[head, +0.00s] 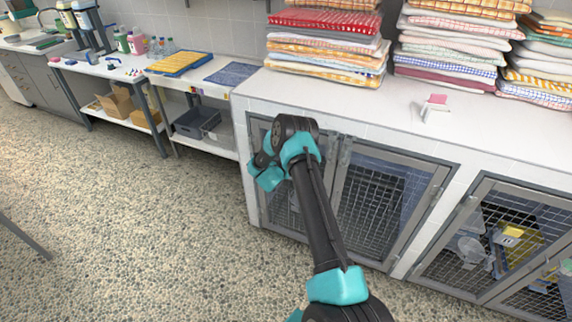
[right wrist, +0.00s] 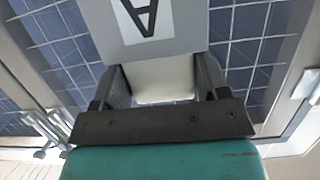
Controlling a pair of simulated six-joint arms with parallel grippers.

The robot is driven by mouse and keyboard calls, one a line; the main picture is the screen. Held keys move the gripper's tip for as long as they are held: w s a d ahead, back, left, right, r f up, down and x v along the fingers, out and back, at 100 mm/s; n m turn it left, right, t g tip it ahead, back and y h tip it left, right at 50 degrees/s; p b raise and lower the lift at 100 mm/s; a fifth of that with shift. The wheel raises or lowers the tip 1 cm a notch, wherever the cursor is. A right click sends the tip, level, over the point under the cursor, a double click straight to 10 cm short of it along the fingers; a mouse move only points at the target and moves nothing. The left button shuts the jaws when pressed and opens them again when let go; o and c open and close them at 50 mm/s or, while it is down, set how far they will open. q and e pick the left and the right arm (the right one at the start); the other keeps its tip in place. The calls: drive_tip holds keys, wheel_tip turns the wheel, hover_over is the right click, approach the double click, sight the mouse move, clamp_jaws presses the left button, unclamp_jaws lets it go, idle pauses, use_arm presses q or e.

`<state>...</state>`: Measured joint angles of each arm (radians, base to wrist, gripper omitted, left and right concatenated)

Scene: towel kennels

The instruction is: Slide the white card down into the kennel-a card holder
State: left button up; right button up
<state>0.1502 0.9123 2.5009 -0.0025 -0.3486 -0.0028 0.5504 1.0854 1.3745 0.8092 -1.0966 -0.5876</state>
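The white card (right wrist: 163,78) sits between the two fingers of my right gripper (right wrist: 165,85) in the right wrist view, and its side edges appear to meet both fingers. The kennel-a card holder (right wrist: 190,35), a grey plate with a white label and a black A, is directly beyond the card. The card's far edge is hidden at the holder, so I cannot tell how deep it sits. In the head view my right gripper (head: 268,172) is at the front of the leftmost kennel door (head: 282,205); card and holder are hidden there. My left gripper is not in view.
Barred kennel doors (head: 385,200) line the front under a white counter (head: 350,108). Folded towel stacks (head: 325,45) and a small white stand with a pink card (head: 436,104) are on the counter. The pebbled floor (head: 130,230) at left is clear.

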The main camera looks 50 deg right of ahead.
drive_tip(key=o, duration=0.4)
drive_tip(key=v, duration=1.7)
drive_tip(key=shift+a, duration=0.15)
idle(0.5)
